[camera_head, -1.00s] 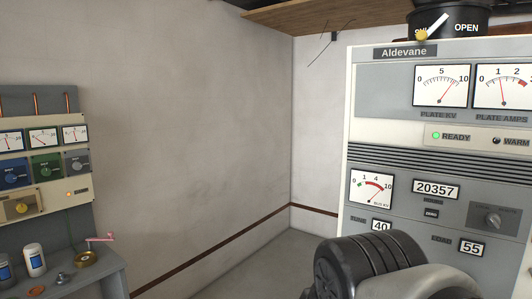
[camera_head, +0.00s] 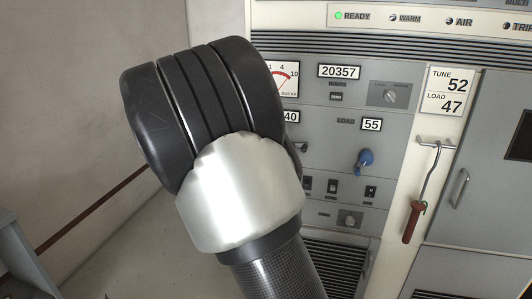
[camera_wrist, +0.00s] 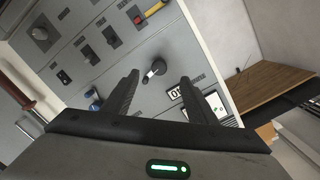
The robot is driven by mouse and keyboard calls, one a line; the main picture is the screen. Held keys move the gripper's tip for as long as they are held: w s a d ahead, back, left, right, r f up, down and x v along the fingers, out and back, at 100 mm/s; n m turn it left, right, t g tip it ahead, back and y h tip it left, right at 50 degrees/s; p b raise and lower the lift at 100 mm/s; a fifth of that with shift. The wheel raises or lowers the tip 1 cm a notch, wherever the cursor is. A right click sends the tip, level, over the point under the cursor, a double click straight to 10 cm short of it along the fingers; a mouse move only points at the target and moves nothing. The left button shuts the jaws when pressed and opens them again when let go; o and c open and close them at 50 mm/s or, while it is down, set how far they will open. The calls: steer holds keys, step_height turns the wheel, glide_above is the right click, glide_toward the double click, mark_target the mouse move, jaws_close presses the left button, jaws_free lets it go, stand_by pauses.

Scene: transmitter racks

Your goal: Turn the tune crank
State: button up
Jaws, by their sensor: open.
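The tune crank (camera_wrist: 155,70) is a small dark crank with a grey knob end. In the wrist view it shows between the two fingers of my gripper (camera_wrist: 159,77). My gripper is open and empty and faces the panel. Whether a finger touches the crank cannot be told. In the head view my arm covers most of the tune area. Only a dark bit of the tune crank (camera_head: 301,147) shows at the arm's right edge. The tune counter (camera_head: 291,117) reads 40, partly covered.
The blue load crank (camera_head: 366,160) sits right, below the load counter (camera_head: 372,125) reading 55. A card (camera_head: 452,90) reads tune 52, load 47. A red-handled hook rod (camera_head: 413,220) hangs beside the panel. Switches (camera_head: 332,186) sit below the cranks.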

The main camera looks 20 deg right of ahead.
mark_target(287, 150)
steer(key=shift+t+h, duration=0.3)
steer(key=x, duration=1.1)
steer(key=d+p+x, duration=0.1)
steer(key=x, duration=0.5)
steer(key=shift+d+r, duration=0.15)
steer(key=shift+r, duration=0.1)
steer(key=shift+c, duration=0.4)
steer(key=c, duration=1)
steer(key=shift+f+n+b, duration=0.2)
steer(key=shift+n+b, duration=0.6)
steer(key=shift+b, duration=0.05)
steer(key=n+b, duration=0.1)
steer(key=n, duration=0.2)
steer(key=shift+r, duration=0.2)
steer(key=o, duration=1.1)
